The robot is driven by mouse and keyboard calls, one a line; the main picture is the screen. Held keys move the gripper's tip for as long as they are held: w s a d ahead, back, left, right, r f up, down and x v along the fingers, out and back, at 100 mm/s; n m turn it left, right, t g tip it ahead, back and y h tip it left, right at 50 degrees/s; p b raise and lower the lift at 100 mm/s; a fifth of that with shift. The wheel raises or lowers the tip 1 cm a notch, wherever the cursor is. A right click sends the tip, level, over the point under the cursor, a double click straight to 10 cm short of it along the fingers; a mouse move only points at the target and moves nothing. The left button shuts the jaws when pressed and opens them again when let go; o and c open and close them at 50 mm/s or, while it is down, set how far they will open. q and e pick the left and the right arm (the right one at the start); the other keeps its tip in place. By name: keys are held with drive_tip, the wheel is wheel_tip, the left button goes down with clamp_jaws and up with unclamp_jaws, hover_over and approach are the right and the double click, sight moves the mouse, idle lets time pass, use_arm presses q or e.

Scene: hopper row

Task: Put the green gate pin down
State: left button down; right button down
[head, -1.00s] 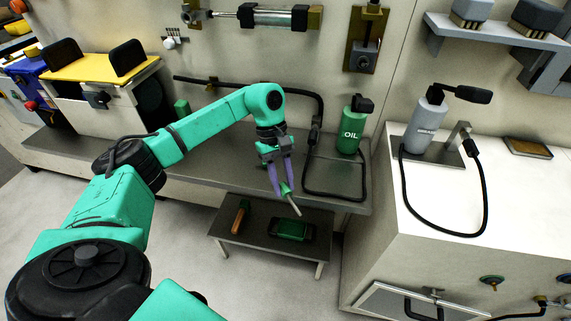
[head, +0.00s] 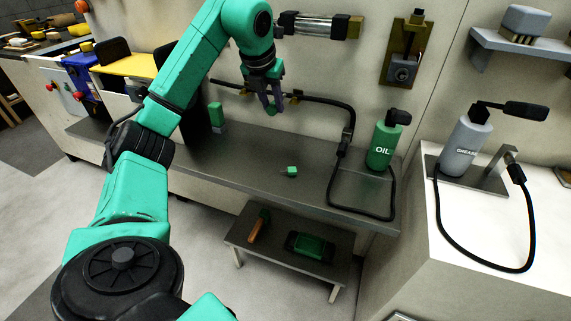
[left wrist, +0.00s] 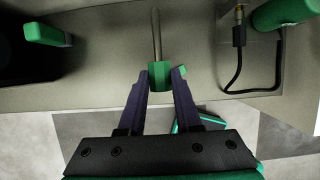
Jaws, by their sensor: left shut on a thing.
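The green gate pin has a green block head (left wrist: 158,76) and a thin grey metal shaft pointing away from the gripper in the left wrist view. My left gripper (left wrist: 159,84) is shut on the head, one purple finger on each side. In the head view this gripper (head: 271,106) hangs in the air over the back of the grey bench (head: 250,165), and only a bit of the pin's green shows between the fingers. I cannot see the pin touching anything besides the fingers. My right gripper is not in view.
A small green block (head: 292,171) lies on the bench, and an upright green-and-grey block (head: 216,116) stands near its back. A green oil bottle (head: 384,145) and a black hose loop (head: 330,200) take up the right end. A low table (head: 240,236) stands in front.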

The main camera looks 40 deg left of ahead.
sight(277, 167)
use_arm(q)
wheel_tip(277, 167, down, 19)
drive_tip(key=b, duration=0.3)
drive_tip(key=shift+f, duration=0.15)
drive_tip(key=c, duration=1)
unclamp_jaws()
drive_tip(key=shift+f, duration=0.1)
drive_tip(key=shift+o, duration=0.6)
drive_tip(key=shift+s+r, duration=0.1)
drive_tip(key=shift+r, duration=0.3)
drive_tip(key=v, duration=1.1)
drive_tip(key=shift+r, duration=0.25)
